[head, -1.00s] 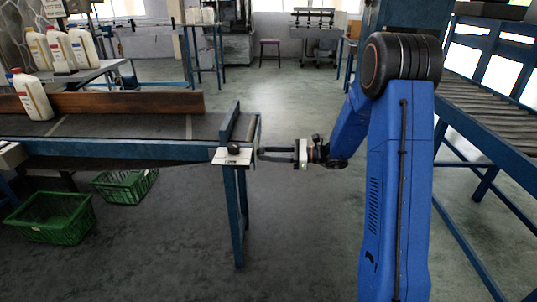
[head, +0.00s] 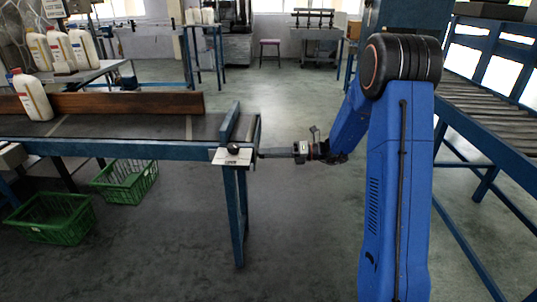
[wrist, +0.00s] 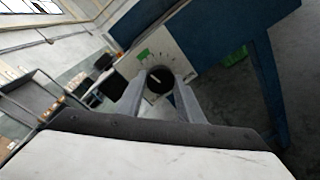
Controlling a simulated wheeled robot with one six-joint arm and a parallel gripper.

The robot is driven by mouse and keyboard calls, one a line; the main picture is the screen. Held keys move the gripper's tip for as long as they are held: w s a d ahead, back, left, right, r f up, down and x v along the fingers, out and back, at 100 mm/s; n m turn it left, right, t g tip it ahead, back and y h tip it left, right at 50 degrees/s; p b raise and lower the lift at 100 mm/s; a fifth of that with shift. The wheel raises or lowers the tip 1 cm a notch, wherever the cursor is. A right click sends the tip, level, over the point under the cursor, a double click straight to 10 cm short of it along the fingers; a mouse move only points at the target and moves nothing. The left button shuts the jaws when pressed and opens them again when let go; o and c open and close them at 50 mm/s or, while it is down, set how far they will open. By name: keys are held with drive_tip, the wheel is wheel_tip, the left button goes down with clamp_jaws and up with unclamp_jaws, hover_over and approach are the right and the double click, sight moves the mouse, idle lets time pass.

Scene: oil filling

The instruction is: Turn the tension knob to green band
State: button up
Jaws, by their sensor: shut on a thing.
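The tension knob (wrist: 159,79) is a round black knob with a pale pointer line, on a white dial plate (wrist: 160,48) with green marks above it. In the head view the knob (head: 233,148) sits on its white plate (head: 222,157) at the right end of the conveyor. My gripper (head: 257,153) reaches it from the right. In the wrist view the two grey fingers of my gripper (wrist: 158,88) stand on both sides of the knob, shut on it. The pointer leans to the upper left, towards the green marks; its exact reading is too small to tell.
The conveyor (head: 100,148) has a blue frame and a wooden side rail, with a white bottle (head: 33,97) on it. Green crates (head: 50,217) lie on the floor below. A roller conveyor (head: 500,110) stands at the right. The floor between is clear.

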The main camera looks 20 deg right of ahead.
drive_tip(key=shift+m, duration=0.9)
drive_tip(key=o, duration=1.1)
drive_tip(key=shift+c, duration=0.2)
drive_tip(key=v, duration=1.7)
drive_tip(key=shift+w+d, duration=0.25)
drive_tip(key=shift+d, duration=0.05)
drive_tip(key=shift+f, duration=0.1)
drive_tip(key=shift+a+g, duration=0.1)
drive_tip(key=shift+g, duration=0.2)
